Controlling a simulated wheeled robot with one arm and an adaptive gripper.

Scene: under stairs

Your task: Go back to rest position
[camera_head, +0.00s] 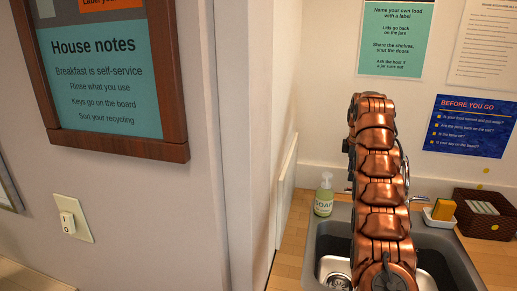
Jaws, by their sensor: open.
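My copper-coloured arm (380,190) rises upright over the sink in the right half of the head view. Its segments run from the bottom edge up to a rounded top in front of the wall. No gripper fingers show, so I cannot see what is between them. No object is visibly held along the part of the arm in view.
A grey sink (452,262) lies behind the arm in a wooden counter (290,235). A soap bottle (324,195) stands left, a yellow sponge (444,209) and a dark basket (487,224) right. A wall corner (240,150) and a framed board (160,149) are left.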

